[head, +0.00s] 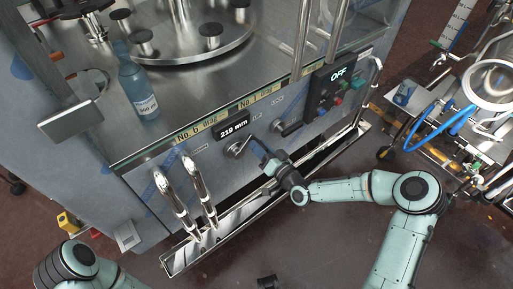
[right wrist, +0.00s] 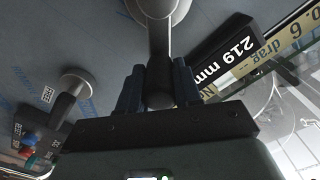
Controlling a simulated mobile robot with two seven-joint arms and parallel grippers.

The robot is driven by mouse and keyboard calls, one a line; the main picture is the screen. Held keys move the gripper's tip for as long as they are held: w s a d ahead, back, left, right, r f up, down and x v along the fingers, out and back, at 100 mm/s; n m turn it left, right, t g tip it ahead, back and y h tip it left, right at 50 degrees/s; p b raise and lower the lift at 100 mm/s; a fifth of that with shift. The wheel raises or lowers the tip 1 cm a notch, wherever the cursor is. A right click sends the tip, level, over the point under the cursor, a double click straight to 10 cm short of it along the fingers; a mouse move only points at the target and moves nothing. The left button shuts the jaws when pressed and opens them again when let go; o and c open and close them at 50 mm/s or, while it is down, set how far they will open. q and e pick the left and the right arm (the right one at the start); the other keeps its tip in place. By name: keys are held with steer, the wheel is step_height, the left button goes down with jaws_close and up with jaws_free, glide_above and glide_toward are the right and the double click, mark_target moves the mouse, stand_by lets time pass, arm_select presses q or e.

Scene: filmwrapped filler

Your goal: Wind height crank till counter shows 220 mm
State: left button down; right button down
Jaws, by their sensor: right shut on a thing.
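The height crank (head: 236,149) sits on the machine's steel front panel, just below the dark counter (head: 234,130), which reads 219 mm. The counter also shows in the right wrist view (right wrist: 226,62) with the same reading. My right gripper (head: 259,149) reaches the crank from the lower right. In the right wrist view its dark fingers (right wrist: 158,88) are shut on the crank's handle (right wrist: 159,75), below the rounded metal hub (right wrist: 157,8). My left arm shows only at the lower left of the head view; its gripper is not seen.
A switch box (head: 337,84) reading OFF is farther right. Two chrome spouts (head: 200,189) stand at the left over a drip tray (head: 178,262). A blue bottle (head: 138,88) stands on top.

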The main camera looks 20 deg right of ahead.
steer(key=shift+w+d+f+m, duration=0.1)
steer(key=shift+d+f+m, duration=0.2)
steer(key=shift+m, duration=0.35)
steer(key=shift+w+d+f+m, duration=0.15)
steer(key=shift+f+m, duration=0.25)
steer(key=shift+m, duration=0.3)
steer(key=shift+s+d+f+m, duration=0.1)
steer(key=shift+d+f+m, duration=0.2)
steer(key=shift+m, duration=0.35)
steer(key=shift+f, duration=0.1)
steer(key=c, duration=0.8)
jaws_free()
steer(key=shift+a, duration=0.1)
steer(key=v, duration=1.3)
steer(key=shift+p, duration=0.35)
